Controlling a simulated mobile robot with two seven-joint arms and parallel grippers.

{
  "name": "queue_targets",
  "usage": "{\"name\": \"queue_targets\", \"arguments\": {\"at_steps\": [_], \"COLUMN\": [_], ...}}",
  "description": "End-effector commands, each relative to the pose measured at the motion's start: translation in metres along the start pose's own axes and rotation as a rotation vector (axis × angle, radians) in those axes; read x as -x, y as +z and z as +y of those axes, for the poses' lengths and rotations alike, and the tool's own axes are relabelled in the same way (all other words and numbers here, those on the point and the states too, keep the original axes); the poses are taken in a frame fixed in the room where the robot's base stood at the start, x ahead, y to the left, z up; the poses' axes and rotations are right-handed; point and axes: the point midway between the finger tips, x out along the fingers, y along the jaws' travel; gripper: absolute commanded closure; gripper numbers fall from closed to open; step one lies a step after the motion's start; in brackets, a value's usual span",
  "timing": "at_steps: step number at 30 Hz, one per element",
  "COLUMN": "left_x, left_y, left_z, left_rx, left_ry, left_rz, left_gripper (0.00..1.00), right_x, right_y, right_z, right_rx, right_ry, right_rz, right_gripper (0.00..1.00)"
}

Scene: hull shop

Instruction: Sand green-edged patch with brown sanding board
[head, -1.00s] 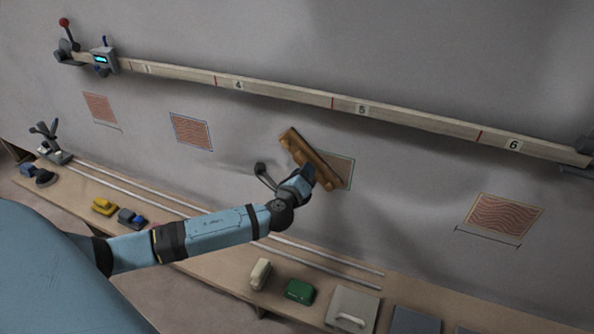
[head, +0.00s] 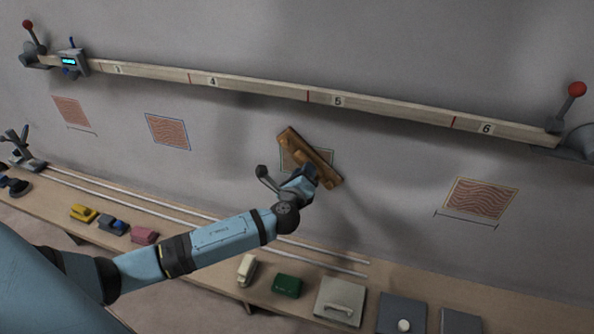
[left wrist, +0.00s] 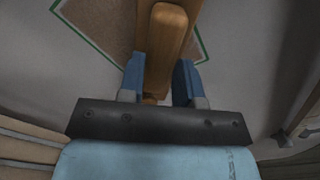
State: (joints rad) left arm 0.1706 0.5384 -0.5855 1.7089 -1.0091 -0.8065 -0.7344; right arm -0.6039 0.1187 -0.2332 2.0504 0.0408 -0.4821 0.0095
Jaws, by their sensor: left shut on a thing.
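The brown sanding board (head: 305,155) is in my left gripper (head: 312,175), tilted across the wall. It lies over the green-edged patch (head: 292,157) and hides much of it. In the left wrist view the board's handle (left wrist: 165,50) runs between the two blue fingers of my left gripper (left wrist: 158,82), which is shut on it. The patch's green edge (left wrist: 85,42) shows on both sides of the board there, and its visible surface is plain brown. I cannot tell whether the board touches the wall. My right gripper is out of view.
A numbered wooden batten (head: 260,88) runs along the wall above. A blue-edged patch (head: 167,132) is to the left and a tan-edged patch (head: 480,200) to the right. A bench (head: 200,262) below holds a green block (head: 287,285) and several other tools.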

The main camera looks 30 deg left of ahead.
Motion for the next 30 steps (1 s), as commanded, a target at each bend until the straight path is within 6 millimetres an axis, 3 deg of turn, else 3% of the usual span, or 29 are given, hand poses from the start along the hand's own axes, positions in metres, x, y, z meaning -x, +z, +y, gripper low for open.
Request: {"name": "queue_targets", "arguments": {"at_steps": [30], "left_x": [-0.001], "left_y": [-0.043], "left_z": [-0.040], "left_rx": [0.001], "left_ry": [-0.001], "left_rz": [-0.001], "left_gripper": [0.89], "right_x": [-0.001], "right_y": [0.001], "right_z": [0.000], "right_rx": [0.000], "right_ry": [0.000], "right_rz": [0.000], "right_gripper": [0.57]}}
